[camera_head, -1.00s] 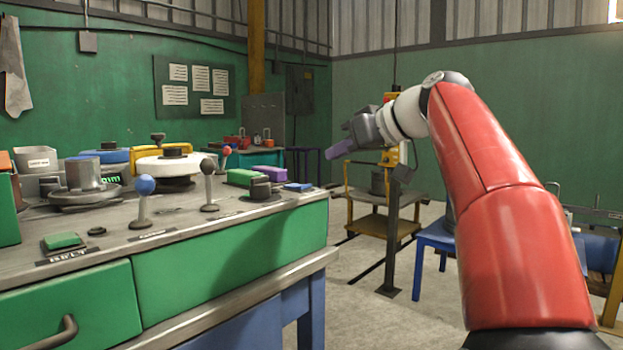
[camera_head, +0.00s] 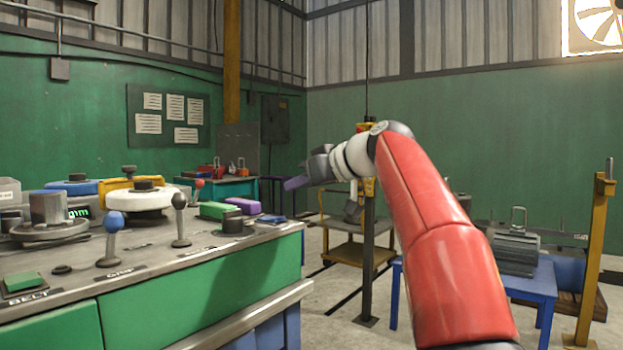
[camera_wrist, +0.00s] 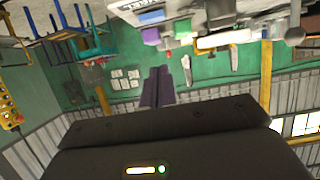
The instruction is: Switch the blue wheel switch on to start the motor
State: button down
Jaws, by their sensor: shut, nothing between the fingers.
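Two blue controls show on the bench in the head view: a lever with a blue ball top (camera_head: 112,226), standing upright near the front edge, and a small flat blue piece (camera_head: 271,219) at the right end. I cannot tell which is the wheel switch. A blue flat piece shows upside down in the wrist view (camera_wrist: 150,16). My gripper (camera_head: 290,184), with purple fingers, is in the air right of the bench, apart from both. In the wrist view its fingers (camera_wrist: 157,72) are together and empty.
The bench (camera_head: 205,273) also holds a black-topped lever (camera_head: 180,224), a green switch (camera_head: 22,282) labelled BELT, a white wheel (camera_head: 140,200) and green and purple blocks. A dark post and yellow cart (camera_head: 358,252) stand behind my arm. A blue table (camera_head: 540,285) is at right.

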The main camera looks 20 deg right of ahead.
aim_at(286, 225)
jog(key=x, duration=0.4)
jog(key=shift+r, duration=0.1)
notch_tip(286, 225, down, 3)
jog(key=shift+s+d+r+b, duration=0.1)
jog(key=shift+s+b, duration=0.05)
jog(key=shift+b, duration=0.45)
jog(key=shift+f, duration=0.7)
